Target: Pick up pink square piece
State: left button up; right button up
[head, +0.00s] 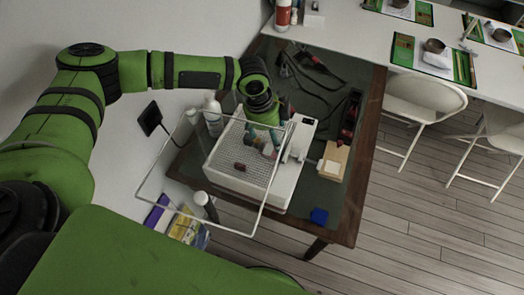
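My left arm reaches in from the left, and its gripper (266,144) points down over the white machine with a grid top (228,158). The fingers are small and partly hidden by the wrist, so I cannot tell whether they are open or shut. A small pinkish patch (268,150) shows at the fingertips; I cannot tell whether it is the pink square piece or whether it is held. A small dark red piece (239,167) lies on the grid, left of and nearer than the gripper. My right gripper is not in view.
The machine stands on a dark wood-edged table (345,200). A blue cube (319,215) and a tan block (333,160) are to its right. White bottles (213,115) stand to its left. A thin pale frame (150,183) surrounds the machine. White chairs (424,100) are at right.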

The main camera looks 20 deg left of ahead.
pick_arm(q)
jog(key=shift+s+a+f+p, duration=0.2)
jog(key=shift+a+f+p, duration=0.15)
jog(key=shift+a+f, duration=0.4)
jog(key=p+x, duration=0.2)
jog(key=x, duration=0.3)
jog(key=shift+w+d+f+p, duration=0.1)
jog(key=shift+d+f+p, duration=0.15)
jog(key=shift+p, duration=0.1)
jog(key=shift+f, duration=0.25)
jog(key=shift+w+f, duration=0.1)
jog(key=shift+f, duration=0.15)
jog(key=c, duration=1.2)
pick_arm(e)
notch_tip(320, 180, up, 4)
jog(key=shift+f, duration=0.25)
